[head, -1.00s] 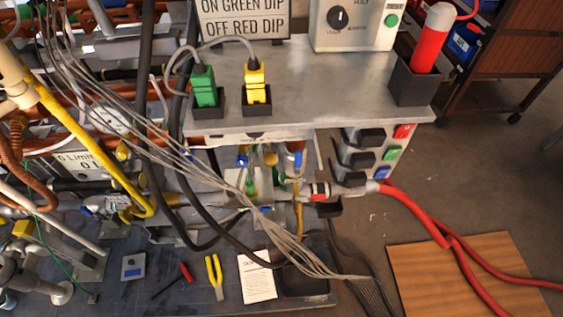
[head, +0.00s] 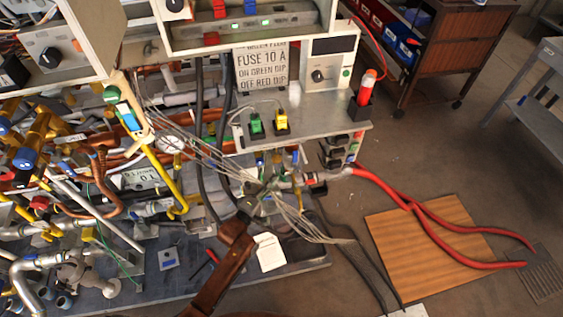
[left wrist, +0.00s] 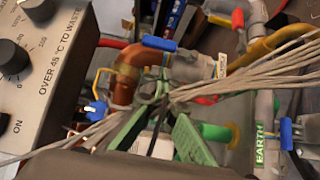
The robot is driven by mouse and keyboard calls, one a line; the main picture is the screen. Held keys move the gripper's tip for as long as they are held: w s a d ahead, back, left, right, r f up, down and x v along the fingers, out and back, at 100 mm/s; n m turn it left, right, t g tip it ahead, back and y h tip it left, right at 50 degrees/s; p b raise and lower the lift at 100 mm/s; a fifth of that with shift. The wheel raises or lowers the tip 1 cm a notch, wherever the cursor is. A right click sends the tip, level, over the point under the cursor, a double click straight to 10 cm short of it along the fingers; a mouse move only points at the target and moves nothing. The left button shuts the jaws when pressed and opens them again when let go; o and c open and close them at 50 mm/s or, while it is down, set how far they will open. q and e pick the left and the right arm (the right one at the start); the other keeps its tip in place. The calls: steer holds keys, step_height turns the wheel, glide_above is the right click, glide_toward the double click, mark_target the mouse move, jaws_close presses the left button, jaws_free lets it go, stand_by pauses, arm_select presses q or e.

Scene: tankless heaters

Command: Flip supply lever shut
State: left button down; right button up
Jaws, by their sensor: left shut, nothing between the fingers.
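My left gripper (head: 264,188) is in the head view among valves and pale wires under the shelf's front edge, its brown arm rising from the bottom. In the left wrist view its green fingers (left wrist: 156,92) are shut and empty, close to a copper elbow (left wrist: 127,75) and a grey valve body. Blue levers show there: one lying across above the copper elbow (left wrist: 160,43), one upright at right (left wrist: 287,134). A blue lever (head: 295,157) also shows in the head view. I cannot tell which is the supply lever, or whether the fingers touch one. My right gripper is not in view.
A bundle of pale wires (left wrist: 250,75) crosses near the fingers. A metal shelf (head: 318,112) with green and yellow plugs overhangs the valves. Red hoses (head: 385,187) run right over a wooden board (head: 425,245). A control box (left wrist: 45,75) stands close at left in the wrist view.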

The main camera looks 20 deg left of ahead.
mark_target(295, 157)
arm_select(q)
steer(key=shift+w+r, duration=0.15)
steer(key=shift+w, duration=0.05)
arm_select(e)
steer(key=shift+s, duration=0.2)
arm_select(q)
steer(key=shift+w, duration=0.1)
steer(key=w+d+b, duration=0.2)
steer(key=w+b, duration=0.2)
steer(key=w, duration=0.5)
steer(key=shift+w, duration=0.3)
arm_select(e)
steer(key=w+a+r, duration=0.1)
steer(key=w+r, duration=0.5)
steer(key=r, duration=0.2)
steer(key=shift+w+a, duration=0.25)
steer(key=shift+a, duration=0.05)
arm_select(q)
steer(key=shift+r, duration=0.1)
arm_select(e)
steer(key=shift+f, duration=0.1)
